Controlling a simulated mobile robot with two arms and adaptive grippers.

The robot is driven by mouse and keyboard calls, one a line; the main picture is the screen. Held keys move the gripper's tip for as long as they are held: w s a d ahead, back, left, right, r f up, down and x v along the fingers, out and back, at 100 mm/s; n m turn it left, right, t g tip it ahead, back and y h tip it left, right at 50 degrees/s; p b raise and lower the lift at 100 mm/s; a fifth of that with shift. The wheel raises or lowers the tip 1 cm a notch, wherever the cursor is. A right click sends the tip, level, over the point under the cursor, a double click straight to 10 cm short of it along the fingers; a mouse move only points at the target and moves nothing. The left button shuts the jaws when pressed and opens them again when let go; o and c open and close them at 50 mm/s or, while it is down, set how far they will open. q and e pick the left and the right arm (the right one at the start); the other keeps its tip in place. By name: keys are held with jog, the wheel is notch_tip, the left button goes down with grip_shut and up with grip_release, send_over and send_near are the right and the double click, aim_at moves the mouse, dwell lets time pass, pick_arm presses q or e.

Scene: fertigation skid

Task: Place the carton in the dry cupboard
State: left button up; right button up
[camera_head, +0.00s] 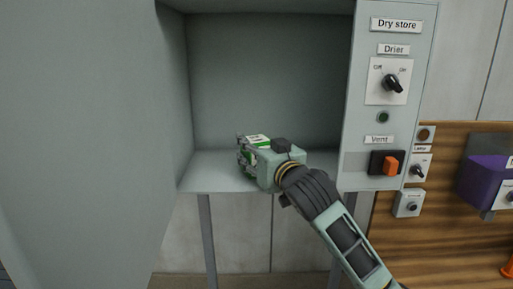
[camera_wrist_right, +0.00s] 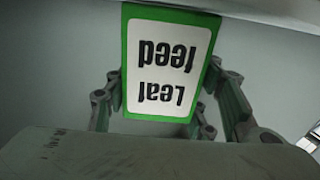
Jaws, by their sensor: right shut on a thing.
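The carton (camera_head: 258,140) is green and white, and most of it is hidden behind my right gripper in the head view. In the right wrist view the carton (camera_wrist_right: 168,62) shows a white "Leaf feed" label, upside down, with a green border. My right gripper (camera_head: 247,156) is shut on the carton, with its fingers on both sides. It holds the carton inside the open front of the dry cupboard (camera_head: 265,80), at its floor. I cannot tell whether the carton touches the floor. My left gripper is not in view.
A panel labelled "Dry store" (camera_head: 396,25) at the cupboard's right carries a drier knob (camera_head: 392,84) and an orange vent switch (camera_head: 391,166). A large grey-green panel (camera_head: 80,130) stands at the left. The cupboard floor (camera_head: 210,172) is clear left of the carton.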

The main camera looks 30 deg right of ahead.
jog(key=o, duration=1.1)
jog(key=shift+w+f, duration=0.1)
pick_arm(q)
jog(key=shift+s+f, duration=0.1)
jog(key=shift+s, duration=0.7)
pick_arm(e)
jog(key=o, duration=0.4)
jog(key=shift+c, duration=0.2)
jog(key=shift+s+a, duration=0.1)
jog(key=shift+s, duration=0.2)
jog(key=s, duration=0.2)
jog(key=s+a+b, duration=0.1)
jog(key=s, duration=0.2)
jog(key=s+b, duration=0.1)
jog(key=s, duration=0.2)
jog(key=shift+s+a, duration=0.1)
jog(key=shift+a, duration=0.05)
pick_arm(q)
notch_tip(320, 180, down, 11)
jog(key=b, duration=0.9)
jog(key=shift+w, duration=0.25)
pick_arm(e)
jog(key=shift+s+a, duration=0.15)
jog(key=shift+s, duration=0.65)
jog(key=shift+s+a, duration=0.1)
jog(key=shift+s, duration=0.65)
